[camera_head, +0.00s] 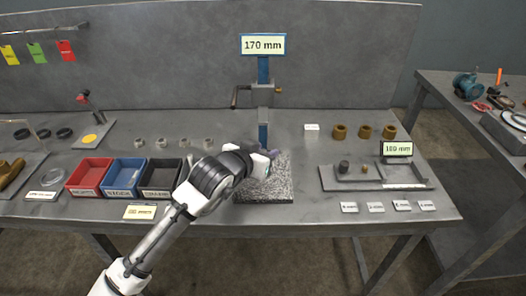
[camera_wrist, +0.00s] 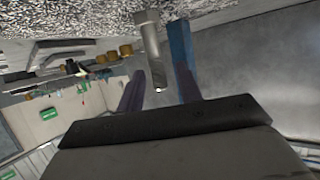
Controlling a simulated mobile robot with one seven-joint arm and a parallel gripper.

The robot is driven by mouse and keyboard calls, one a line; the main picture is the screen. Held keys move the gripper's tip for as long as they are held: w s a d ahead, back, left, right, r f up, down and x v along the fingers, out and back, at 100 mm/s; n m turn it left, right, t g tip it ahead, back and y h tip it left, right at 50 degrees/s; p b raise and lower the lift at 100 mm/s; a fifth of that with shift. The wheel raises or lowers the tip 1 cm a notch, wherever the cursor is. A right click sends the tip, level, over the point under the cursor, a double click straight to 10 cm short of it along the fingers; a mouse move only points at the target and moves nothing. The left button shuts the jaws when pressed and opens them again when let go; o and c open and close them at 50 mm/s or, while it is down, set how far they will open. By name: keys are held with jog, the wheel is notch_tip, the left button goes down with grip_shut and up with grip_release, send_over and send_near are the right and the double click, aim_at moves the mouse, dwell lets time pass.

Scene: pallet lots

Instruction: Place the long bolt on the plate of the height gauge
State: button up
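The height gauge has a blue column (camera_head: 263,131) behind a speckled granite plate (camera_head: 268,194). Its sign (camera_head: 263,45) reads 170 mm. My gripper (camera_head: 270,160) is low over the plate, close in front of the column. In the wrist view the grey long bolt (camera_wrist: 151,48) has its wide head against the speckled plate (camera_wrist: 70,18), and its shank points toward my gripper. The purple fingers of my gripper (camera_wrist: 160,82) are apart, one on each side of the shank end, with gaps visible. The blue column (camera_wrist: 182,45) shows beside the bolt. In the head view I cannot make out the bolt.
Red (camera_head: 88,177), blue (camera_head: 124,177) and black (camera_head: 161,177) bins stand left of the plate. A grey fixture (camera_head: 400,174) with a 180 mm-like sign (camera_head: 397,149) is at right. Brown bushings (camera_head: 364,132) stand behind it. The bench between plate and fixture is clear.

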jog(key=shift+r, duration=0.15)
jog(key=b+v, duration=0.1)
jog(key=v, duration=1.1)
jog(key=shift+b, duration=0.35)
